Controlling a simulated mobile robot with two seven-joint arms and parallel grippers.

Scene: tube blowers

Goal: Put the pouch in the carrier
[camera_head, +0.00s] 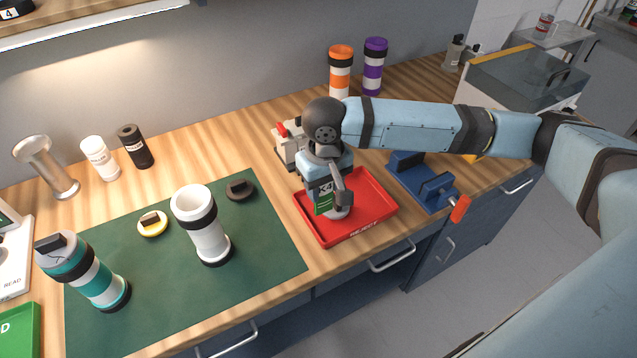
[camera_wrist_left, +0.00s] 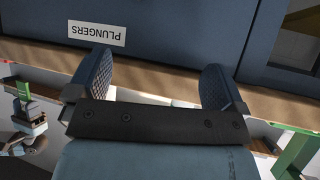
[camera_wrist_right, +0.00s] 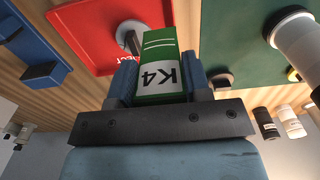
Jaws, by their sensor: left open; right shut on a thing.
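The pouch is a small green block with a white "K4" label (camera_wrist_right: 160,75), and it also shows in the head view (camera_head: 323,204). My right gripper (camera_wrist_right: 160,90) is shut on it and holds it upright over the red tray. An open-topped white carrier with black bands (camera_head: 207,232) stands upright on the green mat. A teal and white carrier with a dark top piece (camera_head: 92,278) stands to its left. My left gripper (camera_wrist_left: 155,78) is open and empty in the left wrist view, and is outside the head view.
The red tray (camera_head: 376,222) marked "REJECT" also holds a pale round object, partly hidden. A yellow-ringed cap (camera_head: 152,223) and a black cap (camera_head: 240,190) lie on the green mat (camera_head: 270,250). A blue vise (camera_head: 425,188) stands right. A "PLUNGERS" label (camera_wrist_left: 97,33) faces the left wrist.

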